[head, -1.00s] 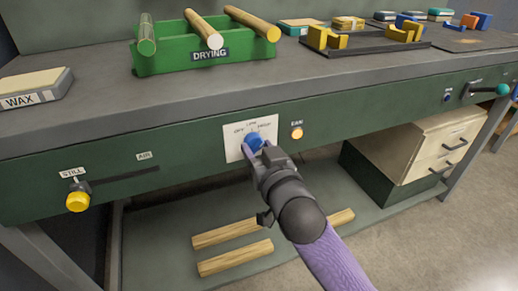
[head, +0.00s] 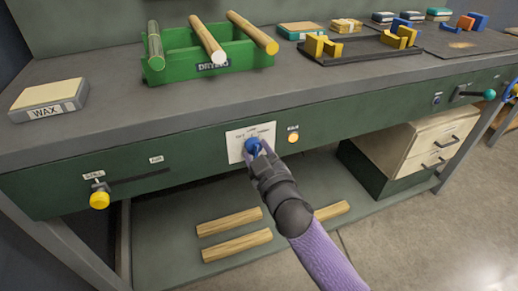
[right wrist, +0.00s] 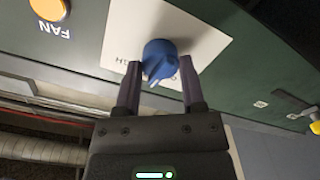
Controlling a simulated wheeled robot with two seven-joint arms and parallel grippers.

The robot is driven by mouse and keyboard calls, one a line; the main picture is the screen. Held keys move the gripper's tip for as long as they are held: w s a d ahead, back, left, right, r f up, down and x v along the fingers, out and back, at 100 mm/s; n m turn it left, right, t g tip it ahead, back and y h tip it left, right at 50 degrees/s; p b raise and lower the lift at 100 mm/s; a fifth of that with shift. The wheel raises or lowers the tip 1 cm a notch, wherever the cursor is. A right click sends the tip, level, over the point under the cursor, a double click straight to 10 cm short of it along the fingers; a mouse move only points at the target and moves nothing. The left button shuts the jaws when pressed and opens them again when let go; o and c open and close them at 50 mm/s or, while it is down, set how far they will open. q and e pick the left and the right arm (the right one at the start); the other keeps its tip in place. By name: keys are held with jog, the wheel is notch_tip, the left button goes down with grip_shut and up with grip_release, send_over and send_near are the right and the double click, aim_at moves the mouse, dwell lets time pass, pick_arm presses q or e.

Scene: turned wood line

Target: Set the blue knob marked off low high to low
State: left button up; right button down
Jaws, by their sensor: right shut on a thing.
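The blue knob (head: 252,146) sits on a white plate (head: 236,153) on the bench's green front panel. The plate's off, low and high lettering shows small in the head view. My right gripper (head: 262,152) is shut on the knob. In the right wrist view its two fingers (right wrist: 160,88) lie on either side of the knob (right wrist: 158,56). There a white mark on the knob points down towards the gripper, between the HIGH lettering at left and partly hidden lettering at right. The LOW word is hidden in that view. My left gripper is not in view.
A lit orange FAN button (head: 293,138) is just right of the plate. A yellow STILL knob (head: 99,200) with a slot is at left. The green DRYING rack (head: 205,62) and WAX block (head: 50,98) stand on the bench. Wood strips (head: 236,245) lie on the shelf below.

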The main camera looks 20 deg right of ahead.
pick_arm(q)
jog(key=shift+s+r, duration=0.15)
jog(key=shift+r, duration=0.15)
pick_arm(e)
jog(key=shift+n, duration=0.4)
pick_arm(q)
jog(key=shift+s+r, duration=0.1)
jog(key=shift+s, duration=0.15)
pick_arm(e)
jog(key=c, duration=0.5)
grip_release()
jog(key=o, duration=0.3)
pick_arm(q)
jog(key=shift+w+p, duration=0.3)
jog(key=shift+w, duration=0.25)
pick_arm(e)
jog(key=shift+s, duration=0.1)
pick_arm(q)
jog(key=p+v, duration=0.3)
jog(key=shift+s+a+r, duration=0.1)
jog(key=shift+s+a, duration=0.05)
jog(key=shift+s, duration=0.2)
pick_arm(e)
jog(key=s, duration=0.9)
jog(key=shift+s+d, duration=0.15)
jog(key=shift+s, duration=0.2)
